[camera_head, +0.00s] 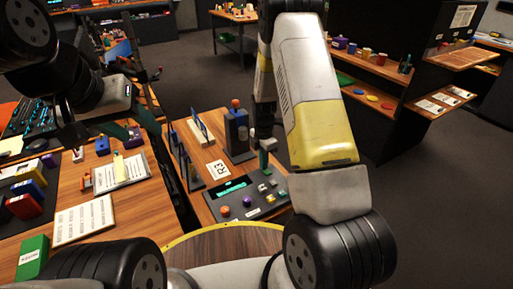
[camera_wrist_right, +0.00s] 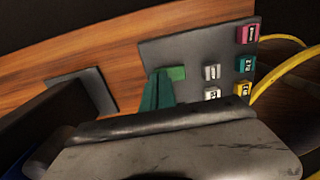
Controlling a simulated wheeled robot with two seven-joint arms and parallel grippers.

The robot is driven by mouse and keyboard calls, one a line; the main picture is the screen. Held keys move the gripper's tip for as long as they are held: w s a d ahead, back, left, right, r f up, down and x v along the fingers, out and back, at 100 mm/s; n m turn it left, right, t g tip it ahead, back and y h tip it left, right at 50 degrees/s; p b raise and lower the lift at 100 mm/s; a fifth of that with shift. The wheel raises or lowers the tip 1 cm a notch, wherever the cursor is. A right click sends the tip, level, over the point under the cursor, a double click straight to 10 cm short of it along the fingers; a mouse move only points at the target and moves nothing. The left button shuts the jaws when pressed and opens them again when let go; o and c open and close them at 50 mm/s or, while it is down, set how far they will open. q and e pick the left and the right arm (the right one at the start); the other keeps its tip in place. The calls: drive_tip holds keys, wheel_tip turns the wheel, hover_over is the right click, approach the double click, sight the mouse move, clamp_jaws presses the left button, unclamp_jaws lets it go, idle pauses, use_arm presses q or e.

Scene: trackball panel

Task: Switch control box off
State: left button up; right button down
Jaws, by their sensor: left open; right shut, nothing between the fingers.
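The control box (camera_head: 232,203) is a dark grey panel on the wooden table, with a lit green display (camera_head: 231,188), a purple ball (camera_head: 247,201), an orange knob (camera_head: 225,211) and small grey keys. My right gripper (camera_head: 264,165) is shut and empty, pointing down at the panel's far right part. In the right wrist view its green fingers (camera_wrist_right: 160,88) are over the panel, beside two light grey switches (camera_wrist_right: 211,82); contact cannot be told. Pink (camera_wrist_right: 247,34), teal (camera_wrist_right: 243,64) and yellow (camera_wrist_right: 243,89) keys are to their right. My left gripper (camera_head: 150,110) is open and empty, left of the panel.
A dark upright block (camera_head: 237,135) with an orange top stands behind the panel, and a white "R3" card (camera_head: 217,170) lies beside it. The left table holds a clipboard (camera_head: 120,172), a white sheet (camera_head: 84,220) and a green box (camera_head: 32,257). Shelves (camera_head: 375,66) stand back right.

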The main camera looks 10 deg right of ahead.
drive_tip(key=shift+s, duration=0.25)
drive_tip(key=shift+s+d+r, duration=0.25)
drive_tip(key=shift+s, duration=0.3)
drive_tip(key=shift+r, duration=0.1)
drive_tip(key=shift+w+a+r, duration=0.1)
drive_tip(key=shift+r, duration=0.25)
wheel_tip(320, 180, up, 13)
drive_tip(key=w, duration=0.1)
drive_tip(key=shift+w+a, duration=0.25)
drive_tip(key=shift+w, duration=0.1)
